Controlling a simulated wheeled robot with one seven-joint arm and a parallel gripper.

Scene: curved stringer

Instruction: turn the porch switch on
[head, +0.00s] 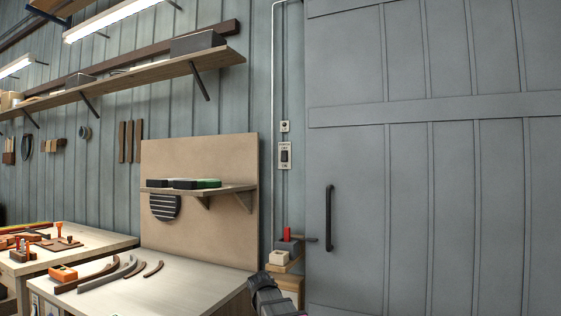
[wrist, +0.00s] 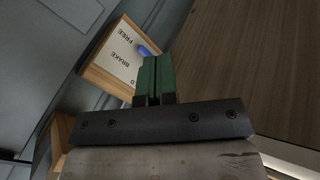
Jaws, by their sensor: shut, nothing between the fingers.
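The porch switch (head: 284,155) is a dark rocker on a pale upright plate on the grey wall, left of the big door in the head view. Small lettering sits above and below the rocker; which way it is set is too small to tell. My gripper (wrist: 158,62) shows in the wrist view with its green fingers shut together and nothing between them. In the head view only a dark part of my arm shows at the bottom, well below the switch. The switch is not in the wrist view.
In the wrist view, a wooden-edged panel (wrist: 108,62) marked FREE and BRAKE, with a blue knob (wrist: 149,49), lies close beside my fingers. In the head view, the door handle (head: 330,218) is right of the switch. A workbench (head: 175,285) and shelved board (head: 200,160) stand left.

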